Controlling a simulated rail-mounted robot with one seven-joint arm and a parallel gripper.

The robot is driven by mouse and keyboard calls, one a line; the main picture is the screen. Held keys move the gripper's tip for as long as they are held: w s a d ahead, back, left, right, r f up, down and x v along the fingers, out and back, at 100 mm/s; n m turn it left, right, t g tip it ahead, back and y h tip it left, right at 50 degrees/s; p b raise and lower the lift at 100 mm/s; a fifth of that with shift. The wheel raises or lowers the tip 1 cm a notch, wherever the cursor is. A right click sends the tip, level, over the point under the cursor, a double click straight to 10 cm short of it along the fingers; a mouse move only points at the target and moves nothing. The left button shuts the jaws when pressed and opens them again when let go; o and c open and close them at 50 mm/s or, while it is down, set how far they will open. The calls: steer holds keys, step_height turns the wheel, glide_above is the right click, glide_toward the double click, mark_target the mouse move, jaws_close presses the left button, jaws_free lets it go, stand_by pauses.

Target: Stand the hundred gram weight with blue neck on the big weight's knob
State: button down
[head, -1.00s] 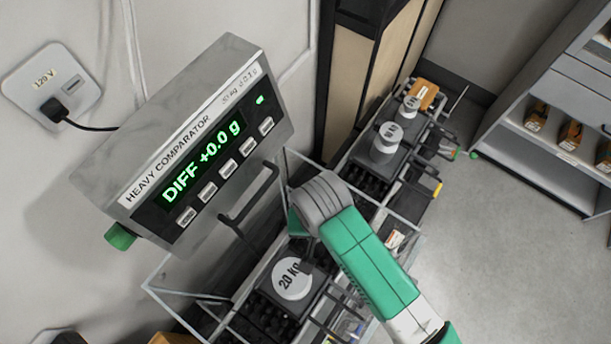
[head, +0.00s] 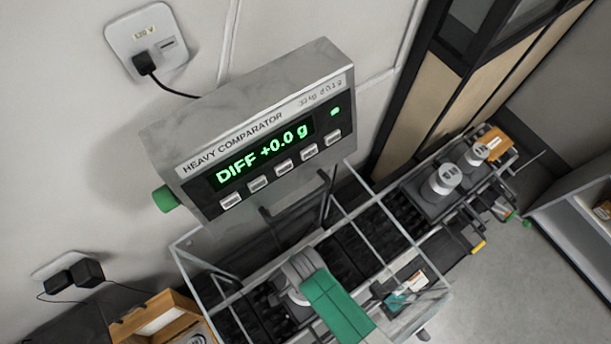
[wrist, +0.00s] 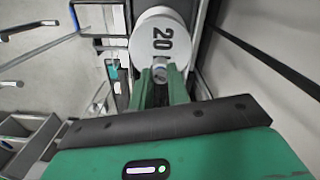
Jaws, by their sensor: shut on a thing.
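My gripper (wrist: 161,80) is shut on a small metal weight (wrist: 160,72), which shows between the two green fingers in the wrist view. Any blue on its neck is too small to make out. The big weight's round, pale knob (wrist: 161,36), marked 20, lies just beyond the fingertips. I cannot tell whether the small weight touches it.
The comparator display (head: 265,150) reads DIFF +0.0 g. A clear-walled frame (head: 350,187) surrounds the weighing area. More knobbed weights (head: 445,180) stand on the table to the right. A wooden box (head: 160,318) is at lower left. Open floor lies at the right.

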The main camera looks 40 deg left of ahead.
step_height(320, 180, down, 4)
steer(key=c, duration=1.3)
jaws_free()
steer(key=shift+c, duration=0.2)
step_height(320, 180, up, 12)
steer(key=shift+r, duration=0.1)
